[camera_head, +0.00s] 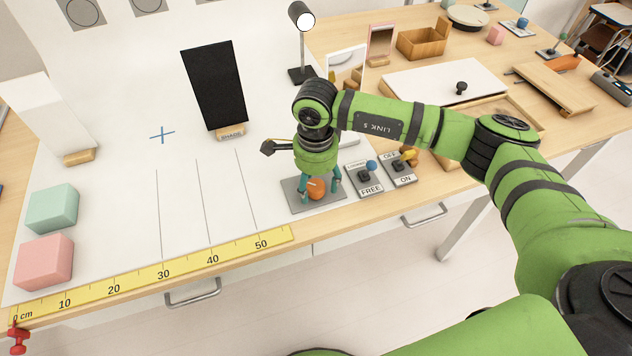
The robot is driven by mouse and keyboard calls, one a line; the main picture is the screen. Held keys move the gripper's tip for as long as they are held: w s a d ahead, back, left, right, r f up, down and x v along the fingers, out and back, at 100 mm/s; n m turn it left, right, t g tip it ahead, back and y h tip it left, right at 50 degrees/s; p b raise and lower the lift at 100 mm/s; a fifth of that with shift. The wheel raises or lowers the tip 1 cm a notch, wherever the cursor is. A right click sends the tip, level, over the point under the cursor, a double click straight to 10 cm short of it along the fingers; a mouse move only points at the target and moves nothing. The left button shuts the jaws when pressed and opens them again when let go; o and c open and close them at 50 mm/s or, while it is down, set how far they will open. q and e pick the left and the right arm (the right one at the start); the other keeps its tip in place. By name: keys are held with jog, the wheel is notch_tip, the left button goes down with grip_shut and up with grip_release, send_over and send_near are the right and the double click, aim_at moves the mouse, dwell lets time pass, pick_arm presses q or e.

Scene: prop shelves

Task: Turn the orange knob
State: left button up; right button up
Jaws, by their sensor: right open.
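The orange knob (316,189) sits on a grey base plate (299,201) near the front edge of the table. My right gripper (319,188) points down over it, with its teal fingers spread on the left and right of the knob. I cannot tell whether the fingers touch it. The top of the knob is partly hidden by the gripper. My left gripper is not in view.
Two switch plates with a blue-tipped lever (371,166) and a yellow-tipped lever (409,155) stand close on the right. A black panel (215,85) and a lamp (302,40) stand behind. A yellow ruler (150,276) runs along the front edge.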

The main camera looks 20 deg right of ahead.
aim_at(316, 186)
notch_tip(316, 186, up, 12)
jog(key=shift+f, duration=0.15)
jog(key=shift+s+f, duration=0.1)
dwell(0.6)
